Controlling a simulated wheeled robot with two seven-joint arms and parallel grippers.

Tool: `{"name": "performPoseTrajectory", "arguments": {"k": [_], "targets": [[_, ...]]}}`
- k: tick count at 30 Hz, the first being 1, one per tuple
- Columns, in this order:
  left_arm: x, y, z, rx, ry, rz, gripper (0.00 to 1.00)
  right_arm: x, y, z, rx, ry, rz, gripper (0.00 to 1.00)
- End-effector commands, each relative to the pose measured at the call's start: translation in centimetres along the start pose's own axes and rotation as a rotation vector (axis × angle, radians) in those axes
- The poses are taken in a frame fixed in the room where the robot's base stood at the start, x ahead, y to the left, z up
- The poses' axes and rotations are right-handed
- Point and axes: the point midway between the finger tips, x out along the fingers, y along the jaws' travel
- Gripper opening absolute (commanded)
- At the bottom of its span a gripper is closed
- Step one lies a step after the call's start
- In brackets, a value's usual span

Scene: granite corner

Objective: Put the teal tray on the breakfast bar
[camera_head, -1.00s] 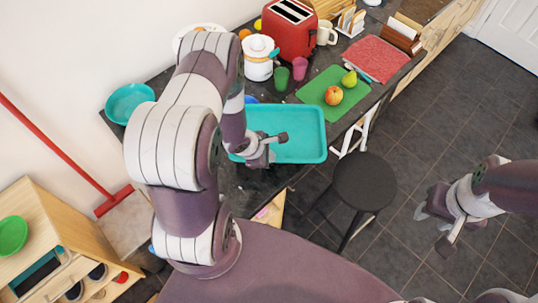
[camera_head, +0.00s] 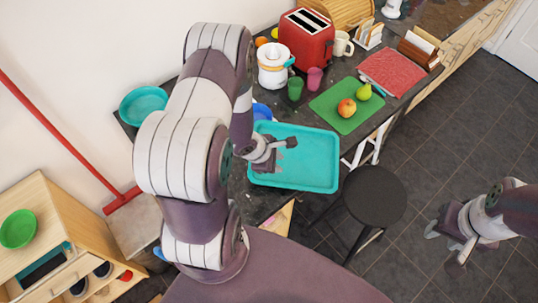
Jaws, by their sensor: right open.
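The teal tray (camera_head: 315,165) is a shallow rectangular tray near the front edge of the dark counter, which I take as the breakfast bar (camera_head: 262,200). Its near right part projects past the counter edge in the picture. Whether its underside touches the counter cannot be seen. My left gripper (camera_head: 284,148) is at the left part of the tray and appears shut on it; the hand and arm hide part of the left rim. My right gripper (camera_head: 448,245) is open and empty, over the floor at the right.
Behind the tray are a green board (camera_head: 338,118) with an apple (camera_head: 347,108) and a pear (camera_head: 364,92), a green cup (camera_head: 295,88) and a red toaster (camera_head: 306,42). A teal bowl (camera_head: 143,105) stands at left. A dark stool (camera_head: 374,196) stands close to the counter.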

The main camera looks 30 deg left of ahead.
Motion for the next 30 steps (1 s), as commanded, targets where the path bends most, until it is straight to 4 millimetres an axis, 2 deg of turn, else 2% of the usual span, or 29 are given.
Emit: {"name": "performPoseTrajectory", "arguments": {"k": [3, 6, 11, 14, 17, 19, 21, 24, 27, 30], "targets": [[-3.6, 0.2, 0.0, -0.002, 0.001, 0.003, 0.28, -0.6, 0.0, -0.1, 0.0, 0.0, 0.0, 0.43], [-6.1, 0.1, 0.1, -0.001, 0.001, 0.003, 0.28, -1.1, 0.0, -0.1, 0.0, 0.0, 0.0, 0.43], [-8.3, 0.1, 0.0, 0.0, 0.001, 0.001, 0.28, -1.5, 0.0, -0.2, 0.0, 0.0, 0.0, 0.43], [-9.1, 0.6, 0.1, 0.087, 0.033, 0.009, 0.28, -1.6, 0.0, -0.2, 0.0, 0.0, 0.0, 0.43], [-10.5, 2.2, 0.3, 0.376, 0.142, 0.01, 0.28, -1.5, 0.0, -0.2, 0.0, 0.0, 0.0, 0.43], [-12.3, 3.2, 1.1, 0.667, 0.238, -0.031, 0.28, -1.5, 0.0, -0.2, 0.0, 0.0, 0.0, 0.43], [-14.2, 3.2, 2.3, 0.97, 0.3, -0.115, 0.28, -1.5, 0.0, -0.2, 0.0, 0.0, 0.0, 0.43], [-16.6, 1.9, 4.6, 1.357, 0.295, -0.258, 0.28, -1.5, 0.0, -0.2, 0.0, 0.0, 0.0, 0.43], [-18.4, -0.1, 7.0, 1.662, 0.208, -0.365, 0.28, -1.5, 0.0, -0.2, 0.0, 0.0, 0.0, 0.43], [-19.5, -1.9, 8.7, 1.864, 0.11, -0.419, 0.28, -1.5, 0.0, -0.2, 0.0, 0.0, 0.0, 0.43]]}}
